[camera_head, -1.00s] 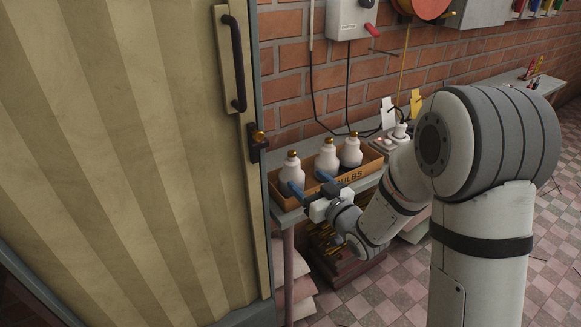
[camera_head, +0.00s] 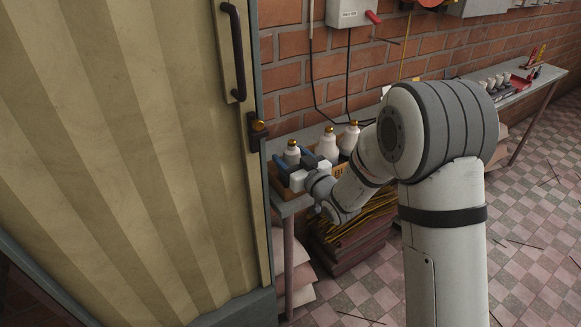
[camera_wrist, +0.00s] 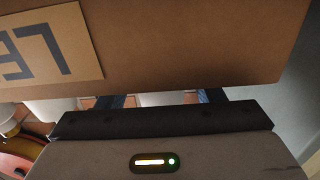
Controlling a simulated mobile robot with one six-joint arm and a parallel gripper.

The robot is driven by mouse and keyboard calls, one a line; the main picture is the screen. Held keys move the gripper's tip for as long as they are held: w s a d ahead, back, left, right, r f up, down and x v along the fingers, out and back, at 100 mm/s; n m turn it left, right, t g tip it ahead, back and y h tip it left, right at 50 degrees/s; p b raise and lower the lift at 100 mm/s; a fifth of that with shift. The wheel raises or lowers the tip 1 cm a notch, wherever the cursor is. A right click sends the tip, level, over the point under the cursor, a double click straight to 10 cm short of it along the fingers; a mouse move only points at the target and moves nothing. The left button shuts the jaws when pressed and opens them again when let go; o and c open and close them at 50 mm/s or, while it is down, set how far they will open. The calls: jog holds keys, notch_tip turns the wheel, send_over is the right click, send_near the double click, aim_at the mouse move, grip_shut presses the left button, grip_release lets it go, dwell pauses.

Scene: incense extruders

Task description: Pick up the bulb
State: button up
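Three white bulbs with gold caps stand upright in a cardboard box on a narrow shelf: a left bulb (camera_head: 292,154), a middle bulb (camera_head: 328,147) and a right bulb (camera_head: 349,139). My gripper (camera_head: 294,160) is at the box's left part, with its blue fingers spread on either side of the left bulb. Contact with the bulb cannot be made out. In the wrist view the fingertips (camera_wrist: 161,98) are wide apart, with white surface between them. The lower part of the left bulb is hidden by my gripper.
The cardboard box (camera_wrist: 190,45) fills the top of the wrist view, close to my gripper. A folding door (camera_head: 130,160) stands at the left. A brick wall (camera_head: 290,75) is behind the shelf. Dark stacked material (camera_head: 350,245) lies below. Tiled floor is open at right.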

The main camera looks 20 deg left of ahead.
jog(key=c, duration=0.7)
